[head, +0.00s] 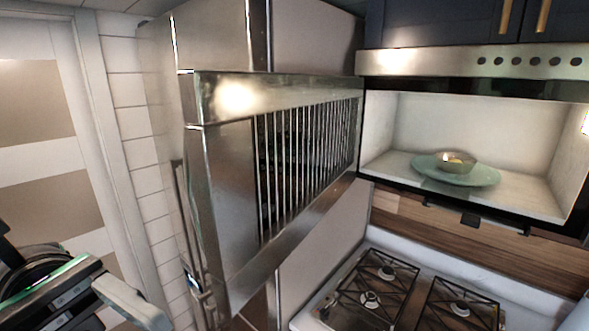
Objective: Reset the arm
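Part of my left arm (50,290) shows at the lower left, with a dark round joint and a light grey bar at its end. Its fingertips cannot be made out, so I cannot tell whether that gripper is open or shut. It appears apart from the open microwave door (225,180), which stands to its right. My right gripper is not in view.
The microwave's door juts out toward me, with a slotted window. Inside the lit cavity (400,130) a small bowl (457,160) sits on a green plate (480,178). A gas stove (300,318) with black grates lies below. A tiled wall (140,150) is at left.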

